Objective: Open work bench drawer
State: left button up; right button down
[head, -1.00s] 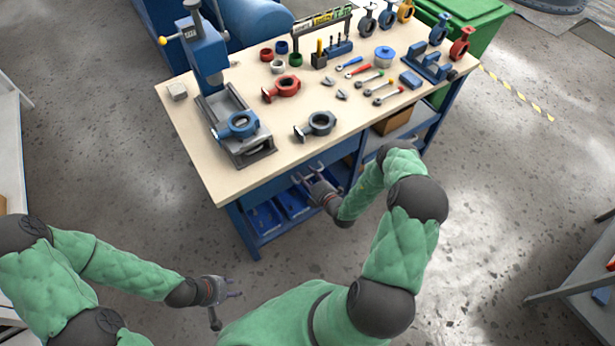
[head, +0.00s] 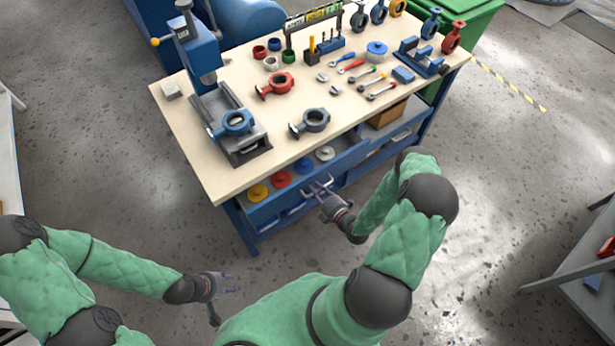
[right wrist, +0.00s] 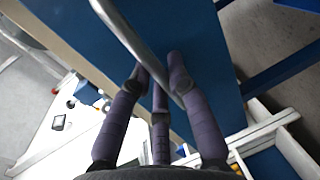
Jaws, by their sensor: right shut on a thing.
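The blue work bench drawer (head: 264,209) is partly pulled out from under the bench top, and coloured discs show inside it. Its metal bar handle (head: 328,180) is on the drawer front; it also shows in the right wrist view (right wrist: 122,30). My right gripper (head: 319,189) is at the handle, its purple fingers closed around the bar (right wrist: 160,78). My left gripper (head: 235,284) is empty, low and away from the bench, with its fingers apart.
The work bench top (head: 215,178) carries a blue press (head: 197,50), valve bodies (head: 311,122) and several tools. The floor before the bench is open.

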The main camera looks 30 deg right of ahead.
jog(key=f+v, duration=0.2)
jog(key=v, duration=0.7)
jog(key=f+v, duration=0.2)
jog(key=v, duration=0.8)
jog(key=shift+s, duration=0.65)
jog(key=shift+a+r, duration=0.1)
jog(key=c, duration=1.2)
grip_release()
jog(key=shift+o, duration=0.2)
jog(key=shift+s, duration=0.1)
jog(key=v, duration=1.2)
